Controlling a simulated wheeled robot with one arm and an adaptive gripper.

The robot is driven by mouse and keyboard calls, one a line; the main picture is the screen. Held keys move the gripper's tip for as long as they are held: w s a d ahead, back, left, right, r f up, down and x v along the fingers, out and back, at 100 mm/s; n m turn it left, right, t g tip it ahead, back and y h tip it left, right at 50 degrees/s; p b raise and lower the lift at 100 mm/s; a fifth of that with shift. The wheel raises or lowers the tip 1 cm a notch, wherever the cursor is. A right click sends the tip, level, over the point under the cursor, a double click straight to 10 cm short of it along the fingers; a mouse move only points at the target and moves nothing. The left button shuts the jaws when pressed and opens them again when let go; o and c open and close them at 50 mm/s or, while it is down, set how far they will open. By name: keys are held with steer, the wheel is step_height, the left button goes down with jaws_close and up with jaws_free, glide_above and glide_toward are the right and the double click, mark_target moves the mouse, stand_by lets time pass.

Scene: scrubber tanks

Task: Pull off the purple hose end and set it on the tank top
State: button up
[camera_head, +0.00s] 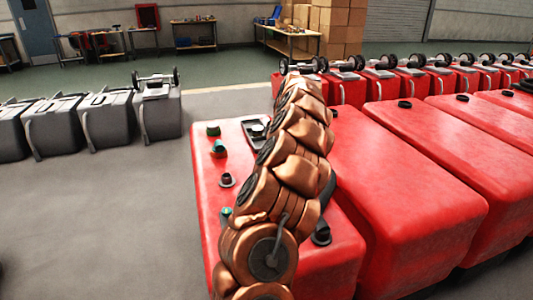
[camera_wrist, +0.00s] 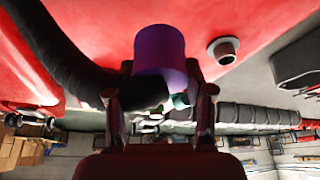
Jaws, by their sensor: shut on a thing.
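The purple hose end (camera_wrist: 159,50) shows in the middle of the wrist view. My gripper (camera_wrist: 160,92) has one finger on each side of it and is shut on it. A thick black ribbed hose (camera_wrist: 62,65) runs past its left side. The red tank (camera_wrist: 250,22) fills the background behind it. I cannot tell whether the hose end touches the tank. In the head view, my copper arm reaches over the near red tank (camera_head: 345,250) and hides the purple end and my gripper.
A grey round fitting (camera_wrist: 223,50) sits on the tank right of the purple end. More red tanks (camera_head: 425,190) stand close on the right. Open floor (camera_head: 110,220) lies left.

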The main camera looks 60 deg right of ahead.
steer(key=d+p, duration=0.2)
steer(key=d, duration=0.1)
steer(key=s+d+p, duration=0.1)
steer(key=d, duration=0.1)
steer(key=shift+s+d+p, duration=0.2)
steer(key=shift+d+p, duration=0.15)
steer(key=shift+d, duration=0.05)
steer(key=shift+f, duration=0.15)
stand_by(0.9)
steer(key=shift+f+b, duration=2.3)
steer(key=shift+f, duration=1.8)
steer(key=o, duration=1.3)
steer(key=o, duration=0.4)
